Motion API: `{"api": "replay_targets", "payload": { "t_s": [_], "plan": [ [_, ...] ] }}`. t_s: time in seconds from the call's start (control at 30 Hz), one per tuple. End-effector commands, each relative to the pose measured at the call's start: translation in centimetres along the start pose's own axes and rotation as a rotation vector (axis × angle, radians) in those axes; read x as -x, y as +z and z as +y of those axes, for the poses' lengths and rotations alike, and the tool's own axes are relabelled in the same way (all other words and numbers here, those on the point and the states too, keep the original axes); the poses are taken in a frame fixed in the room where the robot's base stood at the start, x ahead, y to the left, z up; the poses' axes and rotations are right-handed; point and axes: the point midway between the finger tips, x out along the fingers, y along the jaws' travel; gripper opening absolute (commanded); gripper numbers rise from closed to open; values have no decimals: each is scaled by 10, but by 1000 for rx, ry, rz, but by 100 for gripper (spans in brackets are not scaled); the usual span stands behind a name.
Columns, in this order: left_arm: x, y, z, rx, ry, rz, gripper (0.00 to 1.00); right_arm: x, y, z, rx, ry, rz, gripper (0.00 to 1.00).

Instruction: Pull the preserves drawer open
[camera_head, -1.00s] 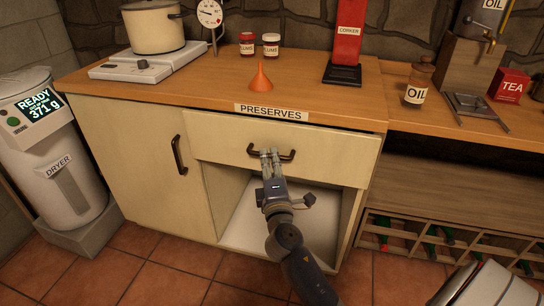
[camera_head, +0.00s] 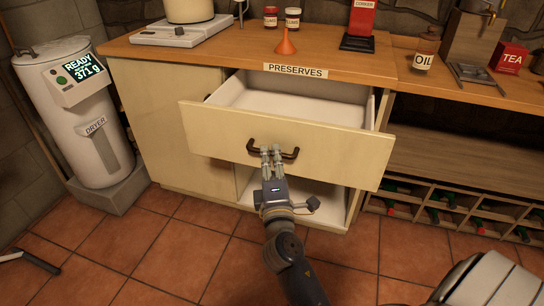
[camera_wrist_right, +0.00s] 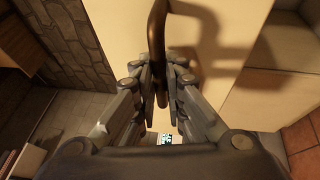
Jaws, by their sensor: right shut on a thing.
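The preserves drawer (camera_head: 330,143) stands well out of the cabinet, and its white inside shows, empty as far as I can see. The label PRESERVES (camera_head: 296,71) is on the worktop edge above it. My right gripper (camera_head: 271,152) is shut on the dark curved drawer handle (camera_head: 291,154), near the handle's middle. In the right wrist view the fingers (camera_wrist_right: 161,85) close on both sides of the handle (camera_wrist_right: 155,40). My left gripper is not in view.
The cabinet's wooden worktop (camera_head: 240,48) carries an orange funnel (camera_head: 286,42), small jars and a red corker (camera_head: 361,20). A white dryer (camera_head: 88,110) stands at the left. A bottle rack (camera_head: 450,210) is at the right. The tiled floor in front is mostly clear.

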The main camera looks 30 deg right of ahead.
Motion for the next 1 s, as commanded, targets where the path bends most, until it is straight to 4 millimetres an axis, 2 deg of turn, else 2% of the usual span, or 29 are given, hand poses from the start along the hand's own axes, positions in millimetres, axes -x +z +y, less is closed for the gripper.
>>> {"api": "replay_targets", "payload": {
  "t_s": [0.57,0.6,0.67,1.0],
  "plan": [
    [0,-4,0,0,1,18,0,1,0,0,1,0,0,0],
    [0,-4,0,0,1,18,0,1,0,0,0,0,0,20],
    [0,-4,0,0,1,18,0,1,0,0,0,0,0,32],
    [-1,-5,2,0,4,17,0,2,0,1,0,1,0,32]
  ]
}}
